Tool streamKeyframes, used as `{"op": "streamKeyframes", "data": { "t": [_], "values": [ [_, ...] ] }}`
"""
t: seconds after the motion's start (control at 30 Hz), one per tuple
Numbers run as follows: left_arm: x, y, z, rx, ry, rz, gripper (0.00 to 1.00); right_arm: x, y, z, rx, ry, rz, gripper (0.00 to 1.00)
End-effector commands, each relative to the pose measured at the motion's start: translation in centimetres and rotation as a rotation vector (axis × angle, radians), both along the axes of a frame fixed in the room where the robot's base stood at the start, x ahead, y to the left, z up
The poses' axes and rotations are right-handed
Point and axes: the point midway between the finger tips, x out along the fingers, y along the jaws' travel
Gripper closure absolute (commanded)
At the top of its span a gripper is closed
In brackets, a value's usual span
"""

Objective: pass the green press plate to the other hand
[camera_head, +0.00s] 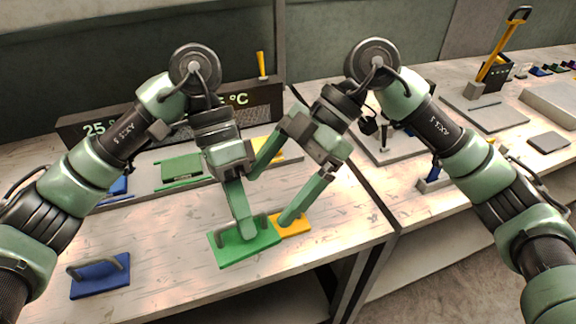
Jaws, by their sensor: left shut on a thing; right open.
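The green press plate (236,254) is a flat green slab with a grey handle, at the front middle of the worktable. My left gripper (243,230) comes down on it from above and is shut on its handle. I cannot tell whether the plate touches the table or hangs just above it. My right gripper (269,197) is open and empty, its two fingers spread just right of and behind the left gripper. One right fingertip is near a yellow plate (293,229), which the green plate partly overlaps in the view.
A blue plate with a handle (98,284) lies at the front left. Behind stands a grey rack with a green die (182,169), and a dark heater panel (262,98) showing °C. A second table (440,205) on the right carries tools. Bare table lies left of the green plate.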

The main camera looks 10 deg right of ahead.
Motion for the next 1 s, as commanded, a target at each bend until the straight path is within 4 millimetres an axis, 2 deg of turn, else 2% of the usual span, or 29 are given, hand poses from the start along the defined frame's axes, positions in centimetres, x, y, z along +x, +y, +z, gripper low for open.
{"op": "streamKeyframes", "data": {
  "t": [0.2, 0.4, 0.83, 1.0],
  "values": [
    [0.0, 0.0, 0.1, -0.002, -0.001, -0.001, 1.0, -1.3, 2.8, -3.0, 0.001, 0.002, 0.001, 0.11],
    [0.0, 0.0, 0.1, -0.002, -0.001, 0.0, 1.0, -2.0, 4.3, -4.7, 0.002, 0.001, 0.0, 0.11],
    [0.0, 0.0, 0.1, -0.002, -0.001, 0.0, 1.0, -2.2, 4.9, -5.4, 0.002, -0.002, -0.001, 0.11],
    [0.0, 0.0, 0.1, -0.002, -0.001, -0.001, 1.0, -2.2, 4.9, -5.3, 0.003, -0.001, -0.002, 0.58]
  ]
}}
